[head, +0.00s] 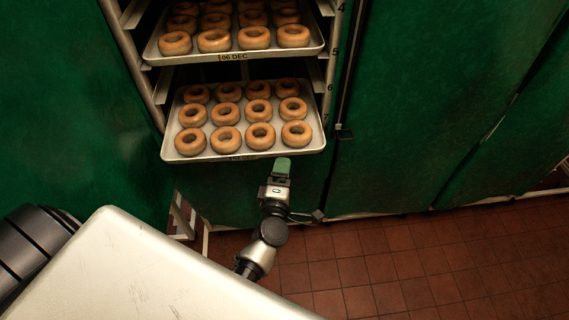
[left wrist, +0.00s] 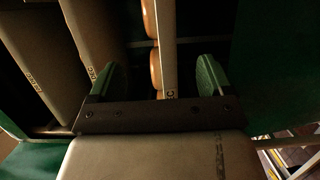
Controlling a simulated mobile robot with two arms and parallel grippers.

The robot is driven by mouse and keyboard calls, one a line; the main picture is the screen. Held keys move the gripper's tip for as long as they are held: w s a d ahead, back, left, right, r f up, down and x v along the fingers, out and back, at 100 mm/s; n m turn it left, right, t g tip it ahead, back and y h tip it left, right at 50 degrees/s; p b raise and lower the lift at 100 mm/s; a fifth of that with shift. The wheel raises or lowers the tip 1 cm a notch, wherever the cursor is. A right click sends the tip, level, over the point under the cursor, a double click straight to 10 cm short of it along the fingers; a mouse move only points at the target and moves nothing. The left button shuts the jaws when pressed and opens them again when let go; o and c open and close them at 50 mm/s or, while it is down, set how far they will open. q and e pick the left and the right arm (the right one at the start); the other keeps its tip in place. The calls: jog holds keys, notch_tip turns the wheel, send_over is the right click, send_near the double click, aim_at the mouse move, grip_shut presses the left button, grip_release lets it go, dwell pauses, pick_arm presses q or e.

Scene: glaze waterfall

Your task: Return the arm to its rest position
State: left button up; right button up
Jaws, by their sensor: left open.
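My left gripper (head: 282,166) has green finger pads and is open in the head view, just in front of and below the front edge of the lower tray (head: 170,154). In the left wrist view the two green fingers of the gripper (left wrist: 158,75) stand wide apart. A narrow pale tray edge (left wrist: 168,45) with a label shows beyond and between them, and nothing is clamped. I cannot tell whether a finger touches the tray. My right gripper is not in view.
The lower tray holds several ring doughnuts (head: 260,134) on a rack (head: 343,75). An upper tray (head: 240,57) of doughnuts, labelled "06 DEC", sits above it. Green walls (head: 430,110) stand around. Red tiled floor (head: 400,270) lies open at the lower right.

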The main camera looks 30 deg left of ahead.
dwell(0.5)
pick_arm(q)
jog(key=s+d+f+m+g+h, duration=0.2)
jog(key=s+f+m, duration=0.25)
jog(key=f, duration=0.45)
jog(key=s+d+f+m+g+h, duration=0.25)
jog(key=s+f+m, duration=0.2)
jog(key=f, duration=0.35)
jog(key=s+d+f+m+g+h, duration=0.1)
jog(key=s+f+m+g+h, duration=0.25)
jog(key=f, duration=0.55)
jog(key=s+a+f+m+g+y, duration=0.1)
jog(key=s+a+f+m+g, duration=0.1)
jog(key=s, duration=0.7)
jog(key=s+a+f+m+g+y, duration=0.1)
jog(key=s+a+f+m+g, duration=0.2)
jog(key=s+f+m, duration=0.2)
jog(key=s+a+f+m+g+y, duration=0.1)
jog(key=s+a+f+m+g, duration=0.1)
jog(key=s+f, duration=0.5)
jog(key=s+m+g, duration=0.1)
jog(key=s+m, duration=0.1)
jog(key=s, duration=0.4)
jog(key=shift+s+a+f, duration=0.25)
jog(key=shift+s+a, duration=0.05)
jog(key=shift+s, duration=0.05)
